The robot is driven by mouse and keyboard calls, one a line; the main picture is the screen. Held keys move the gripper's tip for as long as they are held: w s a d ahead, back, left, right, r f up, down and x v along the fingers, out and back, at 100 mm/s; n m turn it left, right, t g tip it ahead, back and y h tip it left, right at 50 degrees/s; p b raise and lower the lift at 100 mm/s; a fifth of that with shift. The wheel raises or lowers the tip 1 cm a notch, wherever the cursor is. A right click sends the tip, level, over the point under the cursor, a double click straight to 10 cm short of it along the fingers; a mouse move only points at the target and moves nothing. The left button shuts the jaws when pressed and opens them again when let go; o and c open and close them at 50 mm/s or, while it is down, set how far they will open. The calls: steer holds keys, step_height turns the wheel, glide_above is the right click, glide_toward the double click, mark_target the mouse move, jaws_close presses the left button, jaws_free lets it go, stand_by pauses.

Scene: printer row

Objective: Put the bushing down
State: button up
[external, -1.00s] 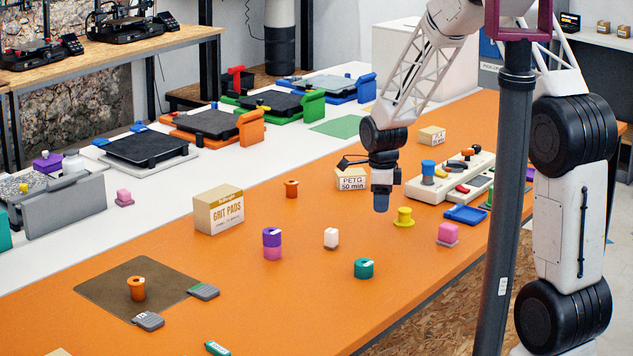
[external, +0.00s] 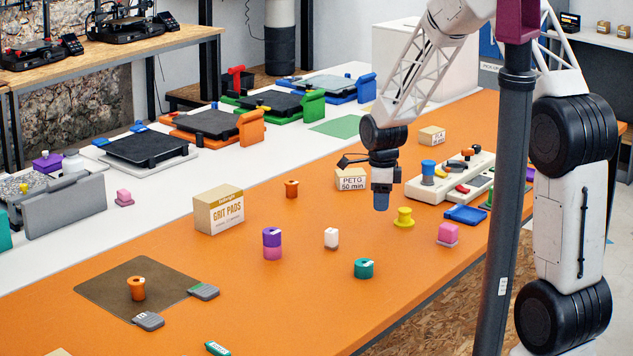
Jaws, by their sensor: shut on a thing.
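My gripper (external: 381,203) hangs pointing down over the orange table, right of centre. It is shut on a small dark blue-grey piece, which I take to be the bushing; its shape is hard to make out at this size. The piece appears to be above the table, but its exact height cannot be told. A yellow flanged bushing (external: 403,218) stands on the table just right of and below my gripper in the picture. An orange bushing (external: 137,288) stands on the brown mat (external: 105,288) at the left front, and another orange piece (external: 292,189) stands farther back.
The GRIT PADS box (external: 219,211) and PETG box (external: 352,180) stand behind. A white block (external: 331,237), teal piece (external: 363,268), purple-pink stack (external: 272,244) and pink block (external: 448,233) are spread around. A tray with parts (external: 420,192) and blue dish (external: 465,214) lie right.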

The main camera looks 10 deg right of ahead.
steer(key=r, duration=0.5)
steer(key=shift+s+a+r, duration=0.1)
steer(key=shift+a+r, duration=0.1)
steer(key=shift+a, duration=0.1)
steer(key=s+a+n, duration=0.3)
steer(key=s+a, duration=0.4)
steer(key=a, duration=0.5)
steer(key=s+a+n, duration=0.2)
steer(key=s+a, duration=0.4)
steer(key=a, duration=0.7)
steer(key=s+a+f+n, duration=0.1)
steer(key=s+a, duration=0.4)
steer(key=s, duration=0.1)
steer(key=s+a+f+n, duration=0.1)
steer(key=s+a+n, duration=0.1)
steer(key=s+a, duration=0.4)
steer(key=s+a+f+n, duration=0.2)
steer(key=s+a, duration=0.4)
steer(key=s, duration=0.2)
steer(key=shift+f, duration=0.55)
glide_above(149, 284)
steer(key=shift+f, duration=0.75)
